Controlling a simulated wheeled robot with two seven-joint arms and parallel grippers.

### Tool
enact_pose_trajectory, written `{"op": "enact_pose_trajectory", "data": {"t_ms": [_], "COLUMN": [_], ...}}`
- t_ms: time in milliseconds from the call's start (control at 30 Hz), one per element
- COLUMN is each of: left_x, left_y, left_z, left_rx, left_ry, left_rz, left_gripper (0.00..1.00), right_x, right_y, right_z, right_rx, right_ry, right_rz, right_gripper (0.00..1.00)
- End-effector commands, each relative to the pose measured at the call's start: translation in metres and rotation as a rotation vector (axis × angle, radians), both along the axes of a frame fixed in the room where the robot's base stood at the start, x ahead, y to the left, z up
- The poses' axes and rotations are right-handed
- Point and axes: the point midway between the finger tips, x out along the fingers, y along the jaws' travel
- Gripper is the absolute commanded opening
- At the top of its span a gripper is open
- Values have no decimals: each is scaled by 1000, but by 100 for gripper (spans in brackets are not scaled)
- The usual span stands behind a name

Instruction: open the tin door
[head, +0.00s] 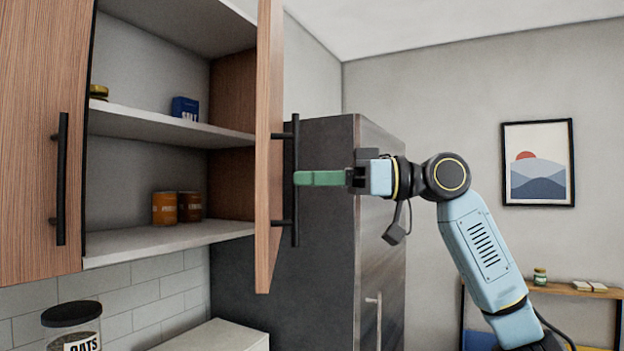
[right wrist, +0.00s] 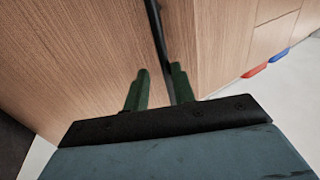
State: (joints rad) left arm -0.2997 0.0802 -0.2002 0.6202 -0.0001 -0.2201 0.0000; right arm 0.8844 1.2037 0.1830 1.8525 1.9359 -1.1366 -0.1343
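The wood-grain door (head: 268,150) on the right side of the upper cabinet stands swung well open, nearly edge-on to the head view. Its black vertical bar handle (head: 295,205) is on the face turned right. Two orange-brown tins (head: 165,208) stand on the lower shelf behind the opening. My right gripper (head: 300,178) has its green fingers at the handle's middle, coming from the right. In the right wrist view its fingers (right wrist: 160,85) are spread apart, with the dark handle (right wrist: 158,35) running between them, closer to the right finger. My left gripper is not in view.
A closed left door (head: 35,140) with a black handle flanks the opening. A blue salt box (head: 185,108) is on the upper shelf. A dark fridge (head: 330,260) stands close behind the open door. An oats jar (head: 72,325) is below.

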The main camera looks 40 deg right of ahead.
Motion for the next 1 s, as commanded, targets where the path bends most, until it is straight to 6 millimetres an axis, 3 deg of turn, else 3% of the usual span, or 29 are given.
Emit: {"op": "enact_pose_trajectory", "data": {"t_ms": [1000], "left_x": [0], "left_y": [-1], "left_z": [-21], "left_rx": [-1], "left_ry": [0], "left_rz": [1], "left_gripper": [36], "right_x": [-31], "right_y": [-56], "right_z": [0], "right_rx": [3], "right_ry": [-1], "right_rz": [-6], "right_gripper": [25]}}
